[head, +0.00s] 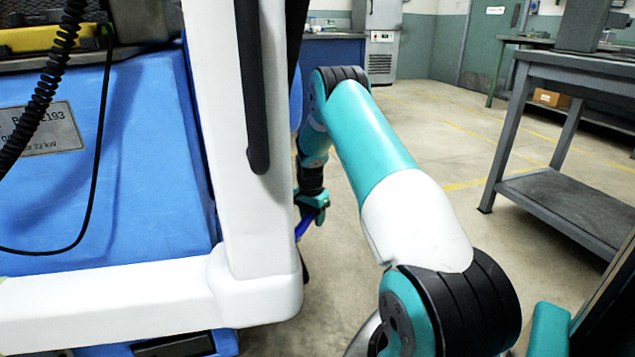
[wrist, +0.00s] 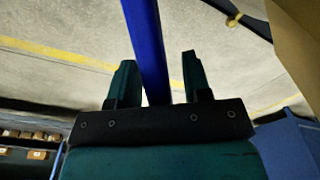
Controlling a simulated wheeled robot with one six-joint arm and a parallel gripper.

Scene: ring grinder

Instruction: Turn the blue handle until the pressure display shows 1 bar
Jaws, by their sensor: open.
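The blue handle (wrist: 148,45) is a long straight bar in the wrist view. It runs from the top edge down between the two fingers of my gripper (wrist: 159,78). In the head view, a short piece of the blue handle (head: 305,224) shows below my gripper (head: 316,203), close to the machine's white frame. The rest of the handle is hidden there. The pressure display is not visible in either view.
The blue machine body (head: 130,150) and its white frame (head: 240,200) fill the left, with a black coiled cable (head: 45,85) hanging in front. A grey metal table (head: 560,190) stands at right. Open floor (head: 440,130) lies behind my arm.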

